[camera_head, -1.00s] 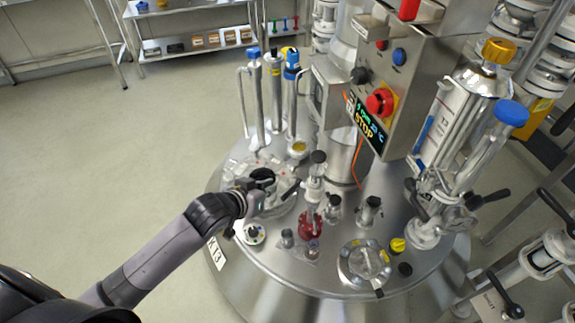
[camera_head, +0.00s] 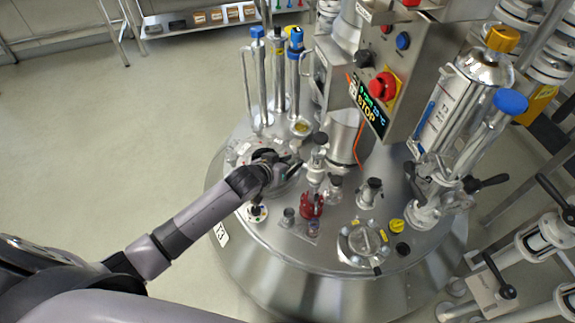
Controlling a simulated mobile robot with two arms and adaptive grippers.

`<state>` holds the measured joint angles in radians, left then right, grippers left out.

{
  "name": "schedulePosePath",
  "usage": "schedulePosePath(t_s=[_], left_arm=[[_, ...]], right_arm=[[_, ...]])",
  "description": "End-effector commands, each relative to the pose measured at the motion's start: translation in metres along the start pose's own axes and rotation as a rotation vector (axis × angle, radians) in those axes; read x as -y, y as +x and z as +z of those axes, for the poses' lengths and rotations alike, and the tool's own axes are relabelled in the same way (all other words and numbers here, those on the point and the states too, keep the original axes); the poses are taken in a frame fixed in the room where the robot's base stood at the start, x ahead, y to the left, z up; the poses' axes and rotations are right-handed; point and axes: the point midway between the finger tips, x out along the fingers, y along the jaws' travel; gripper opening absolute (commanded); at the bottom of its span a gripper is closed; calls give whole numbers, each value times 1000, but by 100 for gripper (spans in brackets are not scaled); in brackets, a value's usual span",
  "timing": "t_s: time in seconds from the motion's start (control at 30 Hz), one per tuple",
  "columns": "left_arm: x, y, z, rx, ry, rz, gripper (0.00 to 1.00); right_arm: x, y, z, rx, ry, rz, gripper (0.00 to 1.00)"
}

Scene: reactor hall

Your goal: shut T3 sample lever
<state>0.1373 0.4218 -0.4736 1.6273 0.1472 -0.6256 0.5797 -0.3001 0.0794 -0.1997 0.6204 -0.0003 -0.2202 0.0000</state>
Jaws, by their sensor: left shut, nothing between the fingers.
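The steel vessel T3 (camera_head: 330,268) has a label on its side and a round lid crowded with fittings. A sampler with a T3 label (camera_head: 437,118) stands at the lid's right. A black-handled lever (camera_head: 487,183) sticks out to the right from the valve at its foot. I cannot tell for certain whether it is the T3 sample lever. My left gripper (camera_head: 291,166) is shut and empty over the left part of the lid, beside the red-bodied fitting and well apart from that lever. It hides part of the lid's fittings. My right gripper is out of view.
A control box with a red stop button (camera_head: 383,86) hangs above the lid. Tall pipes with a blue cap (camera_head: 257,31) rise at the lid's back left. A red fitting (camera_head: 311,204) stands mid-lid. More black-handled valves (camera_head: 507,291) stand at right. The floor at left is clear.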

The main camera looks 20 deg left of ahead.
Motion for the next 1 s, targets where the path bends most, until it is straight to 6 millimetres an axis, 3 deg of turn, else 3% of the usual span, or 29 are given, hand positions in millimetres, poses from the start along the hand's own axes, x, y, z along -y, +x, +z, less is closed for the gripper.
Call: schedulePosePath(t_s=[0.53, 0.83, 1.0], left_arm=[[0, 3, 13, -6, 0, 2, 0], [4, 7, 41, -193, 4, 40, 0], [8, 4, 50, -260, 10, 50, 0]], right_arm=[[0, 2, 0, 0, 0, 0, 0], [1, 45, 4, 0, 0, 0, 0], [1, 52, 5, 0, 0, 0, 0]])
